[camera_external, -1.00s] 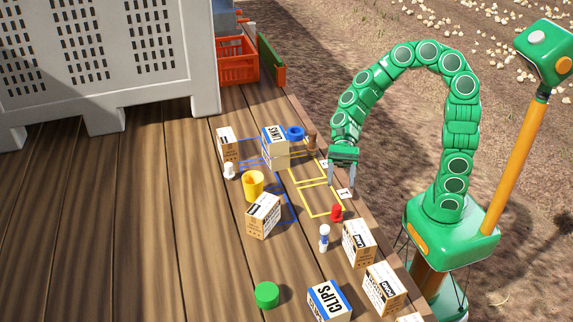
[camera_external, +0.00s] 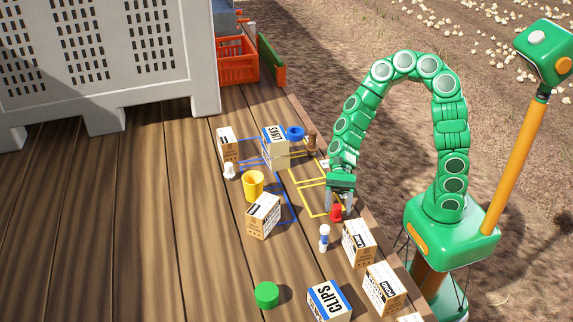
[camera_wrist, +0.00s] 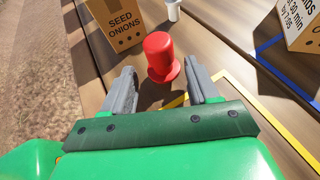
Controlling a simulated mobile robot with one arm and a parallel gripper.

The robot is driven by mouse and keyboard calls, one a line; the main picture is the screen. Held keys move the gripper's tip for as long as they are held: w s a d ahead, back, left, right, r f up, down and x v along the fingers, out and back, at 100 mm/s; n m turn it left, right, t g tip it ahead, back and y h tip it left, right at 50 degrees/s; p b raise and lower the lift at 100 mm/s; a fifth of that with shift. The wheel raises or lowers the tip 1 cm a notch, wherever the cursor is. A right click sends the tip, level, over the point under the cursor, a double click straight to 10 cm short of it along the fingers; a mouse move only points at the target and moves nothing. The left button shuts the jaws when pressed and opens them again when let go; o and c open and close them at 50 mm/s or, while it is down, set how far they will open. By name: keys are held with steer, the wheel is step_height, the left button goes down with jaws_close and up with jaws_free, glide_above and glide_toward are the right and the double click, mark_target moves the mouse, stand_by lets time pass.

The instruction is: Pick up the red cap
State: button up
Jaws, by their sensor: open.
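The red cap (camera_external: 336,212) stands on the wooden deck by the yellow outline near the deck's right edge. In the wrist view the red cap (camera_wrist: 160,55) is a round-topped piece with a wider flange at its lower end. My gripper (camera_external: 340,208) is open and hangs low, close to the cap. In the wrist view my gripper (camera_wrist: 163,82) has its two grey fingers apart, with the cap ahead of and between their tips. Whether a finger touches the cap cannot be told.
A small white bottle with a blue band (camera_external: 324,238) and a carton (camera_external: 358,243) stand just in front of the cap. Another carton (camera_external: 263,216) and a yellow cup (camera_external: 253,184) stand to the left. A seed onions box (camera_wrist: 120,22) shows beyond the fingers.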

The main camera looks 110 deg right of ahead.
mark_target(336, 217)
steer(key=shift+w+a, duration=0.45)
steer(key=shift+a, duration=0.3)
steer(key=shift+w+a, duration=0.4)
steer(key=shift+a, duration=0.3)
steer(key=shift+x, duration=1.05)
steer(key=shift+c, duration=0.2)
steer(key=c, duration=1)
